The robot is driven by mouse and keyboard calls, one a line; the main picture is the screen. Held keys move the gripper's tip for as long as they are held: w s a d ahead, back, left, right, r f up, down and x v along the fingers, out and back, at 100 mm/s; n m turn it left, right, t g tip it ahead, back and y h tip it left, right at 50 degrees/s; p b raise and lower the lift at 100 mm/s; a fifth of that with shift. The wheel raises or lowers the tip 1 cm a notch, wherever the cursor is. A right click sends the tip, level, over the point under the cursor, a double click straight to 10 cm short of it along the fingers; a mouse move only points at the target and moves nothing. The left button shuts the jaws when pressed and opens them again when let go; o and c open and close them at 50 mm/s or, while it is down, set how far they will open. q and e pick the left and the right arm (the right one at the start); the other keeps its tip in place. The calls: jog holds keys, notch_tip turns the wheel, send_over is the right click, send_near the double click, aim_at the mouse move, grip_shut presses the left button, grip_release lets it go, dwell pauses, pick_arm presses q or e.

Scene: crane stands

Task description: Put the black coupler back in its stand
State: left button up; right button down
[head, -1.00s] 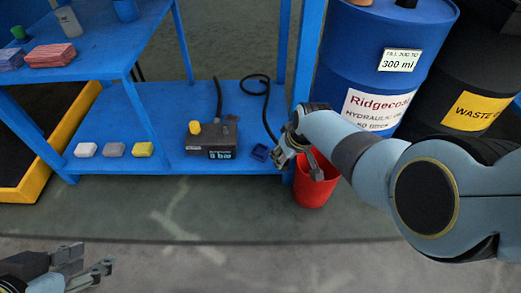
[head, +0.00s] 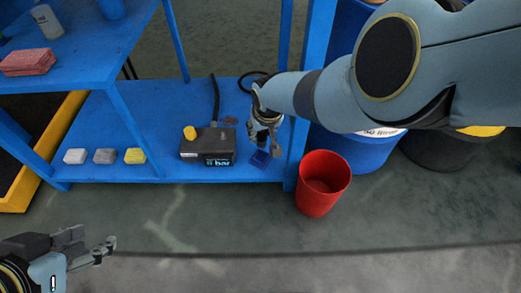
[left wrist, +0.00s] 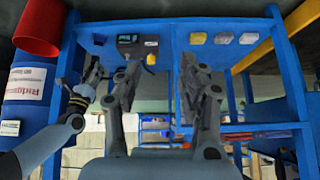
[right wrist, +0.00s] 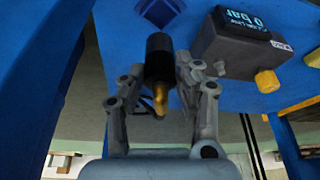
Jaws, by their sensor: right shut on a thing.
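The black coupler (right wrist: 158,58) with a brass tip (right wrist: 160,98) is between the fingers of my right gripper (right wrist: 160,92) in the right wrist view. That gripper is shut on it. In the head view my right gripper (head: 266,142) is over the lower shelf, just behind the small blue square stand (head: 260,159). The stand (right wrist: 160,10) also shows at the top of the right wrist view, just beyond the coupler's black end; I cannot tell whether they touch. My left gripper (head: 100,250) is open and empty at the lower left, with its fingers (left wrist: 160,95) apart in the left wrist view.
A dark gauge box (head: 208,147) with a yellow knob (head: 190,132) stands left of the stand on the blue shelf (head: 215,175). A blue post (head: 301,150) and a red bin (head: 322,185) are to the right. Three small blocks (head: 105,156) lie on the left.

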jog(key=shift+w+a+r, duration=0.1)
jog(key=shift+r, duration=0.05)
jog(key=shift+w, duration=0.1)
jog(key=shift+f+b, duration=0.3)
jog(key=shift+f, duration=0.1)
jog(key=shift+f+b, duration=0.65)
jog(key=shift+f, duration=0.1)
jog(key=shift+f+b, duration=0.6)
jog(key=shift+f, duration=0.05)
jog(key=shift+f+b, duration=0.9)
jog(key=shift+f, duration=0.05)
pick_arm(q)
jog(key=shift+w+d+r+m+t+h, duration=0.2)
jog(key=shift+w+d+r+t, duration=0.3)
jog(key=shift+t, duration=0.9)
jog(key=shift+w+d+r+m+t+h, duration=0.25)
jog(key=shift+w+r+t, duration=0.4)
jog(key=shift+t, duration=0.75)
jog(key=shift+w+d+r+m+t+h, duration=0.15)
jog(key=shift+w+d+r+t, duration=0.45)
jog(key=shift+t, duration=0.8)
pick_arm(e)
jog(key=shift+f, duration=0.15)
pick_arm(q)
jog(key=shift+w+a+f, duration=0.15)
jog(key=shift+f, duration=0.2)
pick_arm(e)
jog(key=shift+f, duration=0.15)
